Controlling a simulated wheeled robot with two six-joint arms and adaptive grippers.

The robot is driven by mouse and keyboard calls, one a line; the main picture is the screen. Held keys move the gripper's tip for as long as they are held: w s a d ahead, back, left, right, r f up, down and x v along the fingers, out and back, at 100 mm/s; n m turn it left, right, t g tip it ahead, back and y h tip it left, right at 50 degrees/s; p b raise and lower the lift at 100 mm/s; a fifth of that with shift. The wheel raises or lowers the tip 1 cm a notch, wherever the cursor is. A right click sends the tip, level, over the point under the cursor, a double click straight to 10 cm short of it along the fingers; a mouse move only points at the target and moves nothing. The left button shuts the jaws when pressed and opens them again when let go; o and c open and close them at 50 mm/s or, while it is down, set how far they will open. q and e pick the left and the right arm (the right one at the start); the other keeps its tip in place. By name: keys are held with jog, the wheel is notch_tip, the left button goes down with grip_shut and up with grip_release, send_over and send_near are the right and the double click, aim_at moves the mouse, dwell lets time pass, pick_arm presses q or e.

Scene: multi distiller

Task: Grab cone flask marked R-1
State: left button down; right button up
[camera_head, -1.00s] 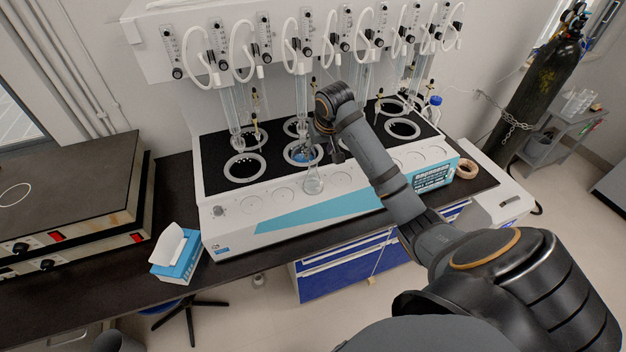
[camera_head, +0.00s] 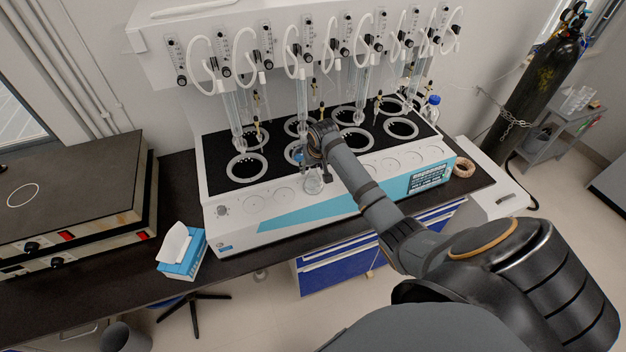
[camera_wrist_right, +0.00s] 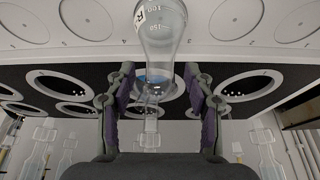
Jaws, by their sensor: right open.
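A clear cone flask (camera_head: 313,185) stands at the front of the white distiller, below my right gripper in the head view. In the right wrist view the flask (camera_wrist_right: 160,28) appears upside down, with graduations and a label showing an "R"; the rest of the mark is cut off. My right gripper (camera_wrist_right: 158,88) is open, with one finger on each side of the flask's neck. My left gripper is not in view.
The distiller (camera_head: 235,232) has several ringed heating wells, with glass tubes and flowmeters above them. Blue liquid (camera_head: 297,155) shows in a well behind my gripper. A tissue box (camera_head: 183,255) stands at left, and a tape roll (camera_head: 464,167) lies at right.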

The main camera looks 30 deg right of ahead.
jog(key=shift+s+r, duration=0.1)
grip_shut()
jog(key=shift+r, duration=0.1)
dwell(0.4)
jog(key=s+r, duration=1.2)
jog(key=s, duration=0.1)
jog(key=shift+s+d+r, duration=0.35)
jog(key=shift+d+r, duration=0.05)
jog(key=shift+d, duration=0.05)
jog(key=shift+s+a, duration=0.1)
dwell(0.5)
